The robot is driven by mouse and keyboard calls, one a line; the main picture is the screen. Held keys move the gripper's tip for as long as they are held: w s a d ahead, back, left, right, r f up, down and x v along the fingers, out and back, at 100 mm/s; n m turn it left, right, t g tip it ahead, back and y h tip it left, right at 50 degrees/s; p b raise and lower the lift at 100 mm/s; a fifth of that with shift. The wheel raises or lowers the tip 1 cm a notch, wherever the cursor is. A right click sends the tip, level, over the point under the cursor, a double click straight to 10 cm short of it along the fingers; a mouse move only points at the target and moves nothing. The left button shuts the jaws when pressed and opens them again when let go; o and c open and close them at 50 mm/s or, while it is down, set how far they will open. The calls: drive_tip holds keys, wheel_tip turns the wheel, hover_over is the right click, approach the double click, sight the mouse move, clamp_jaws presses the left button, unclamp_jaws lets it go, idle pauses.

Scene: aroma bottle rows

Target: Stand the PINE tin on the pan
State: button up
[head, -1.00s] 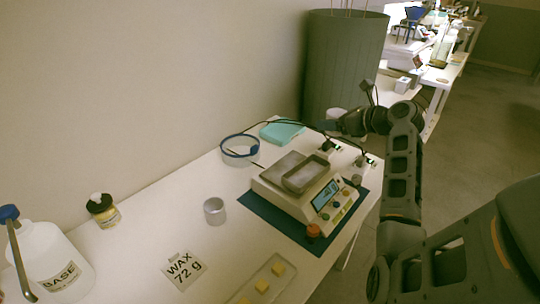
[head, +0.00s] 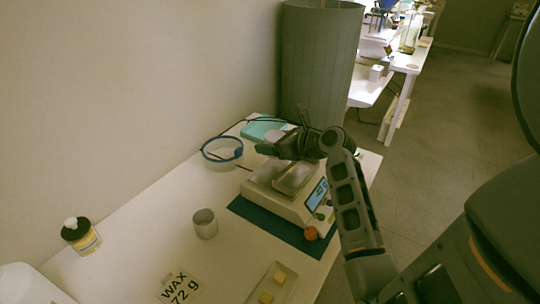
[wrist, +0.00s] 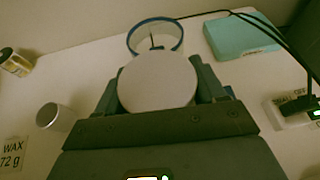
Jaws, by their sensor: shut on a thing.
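My gripper (head: 262,149) is shut on a round, pale-topped tin, which fills the middle of the wrist view (wrist: 157,82) between the two fingers. I see its plain top, and no label is readable, so I cannot confirm it says PINE. In the head view the gripper is over the back of the scale, and the tin is mostly hidden by it. The scale (head: 285,205) stands on a dark blue mat (head: 255,212).
A grey cup (head: 205,224) stands left of the mat, near a WAX 72 g card (head: 180,288). A yellow-labelled jar (head: 82,237) is far left. A tray with yellow cubes (head: 272,284) lies in front.

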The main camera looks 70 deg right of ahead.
sight(270, 165)
drive_tip(key=shift+w+a+f, duration=0.2)
drive_tip(key=shift+a+f, duration=0.15)
drive_tip(key=shift+f, duration=1.9)
drive_tip(key=shift+f, duration=0.1)
drive_tip(key=o, duration=1.1)
drive_tip(key=shift+c, duration=0.2)
drive_tip(key=v, duration=1.2)
drive_tip(key=shift+s, duration=0.1)
